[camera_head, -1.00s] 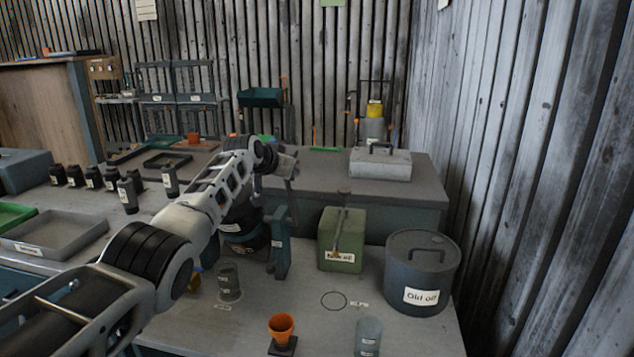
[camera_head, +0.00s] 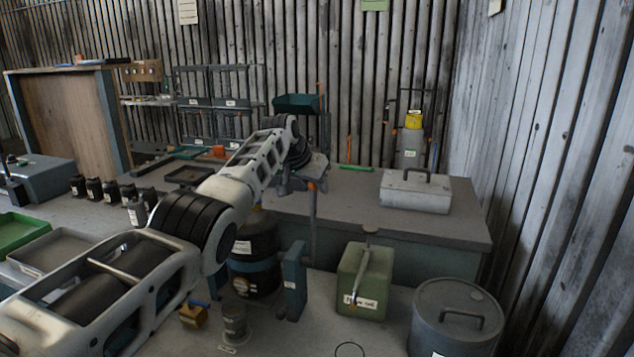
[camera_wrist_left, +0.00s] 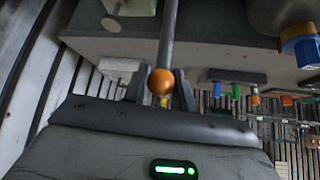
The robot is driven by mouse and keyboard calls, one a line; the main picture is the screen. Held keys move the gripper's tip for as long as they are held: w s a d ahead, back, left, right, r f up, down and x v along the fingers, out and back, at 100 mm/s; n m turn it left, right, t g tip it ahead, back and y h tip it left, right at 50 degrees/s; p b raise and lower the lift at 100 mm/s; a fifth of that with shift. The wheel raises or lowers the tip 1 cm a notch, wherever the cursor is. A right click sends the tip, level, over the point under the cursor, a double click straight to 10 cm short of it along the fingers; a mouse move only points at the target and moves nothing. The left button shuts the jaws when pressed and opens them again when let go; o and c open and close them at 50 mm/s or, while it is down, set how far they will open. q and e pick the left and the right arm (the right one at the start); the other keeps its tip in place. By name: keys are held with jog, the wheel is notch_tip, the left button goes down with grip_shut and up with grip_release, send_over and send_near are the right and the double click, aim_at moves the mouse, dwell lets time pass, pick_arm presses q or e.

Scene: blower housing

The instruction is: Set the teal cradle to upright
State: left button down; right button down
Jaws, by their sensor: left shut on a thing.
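The teal cradle (camera_head: 295,281) stands on the near bench, its narrow teal side post showing beside a black drum (camera_head: 253,246) with a blue band. The drum looks roughly upright, but my arm hides part of it. A grey lever rises above the post and ends in an orange ball (camera_wrist_left: 161,82). My left gripper (camera_head: 311,181) is at the top of this lever. In the left wrist view, its two fingers stand on either side of the lever by the ball, shut on it. My right gripper is not in view.
A green oil can (camera_head: 365,280) and a dark lidded drum (camera_head: 455,318) stand right of the cradle. A small grey cup (camera_head: 234,322) is in front. A grey case (camera_head: 415,191) sits on the rear bench. Black bottles (camera_head: 110,190) and trays (camera_head: 62,250) are at left.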

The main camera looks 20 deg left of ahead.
pick_arm(q)
jog(key=shift+f, duration=0.1)
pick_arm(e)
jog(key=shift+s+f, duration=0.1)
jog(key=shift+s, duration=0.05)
pick_arm(q)
jog(key=c, duration=1.2)
grip_release()
jog(key=shift+s+a, duration=0.1)
jog(key=shift+o, duration=0.2)
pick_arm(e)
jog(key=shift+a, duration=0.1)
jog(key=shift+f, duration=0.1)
pick_arm(q)
jog(key=shift+s+r+b, duration=0.35)
jog(key=shift+s+r, duration=0.05)
jog(key=shift+r, duration=0.15)
jog(key=b+v, duration=0.3)
jog(key=v, duration=1.1)
jog(key=shift+r, duration=0.3)
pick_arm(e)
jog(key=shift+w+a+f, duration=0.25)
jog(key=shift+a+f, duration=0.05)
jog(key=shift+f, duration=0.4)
pick_arm(q)
jog(key=shift+s, duration=0.1)
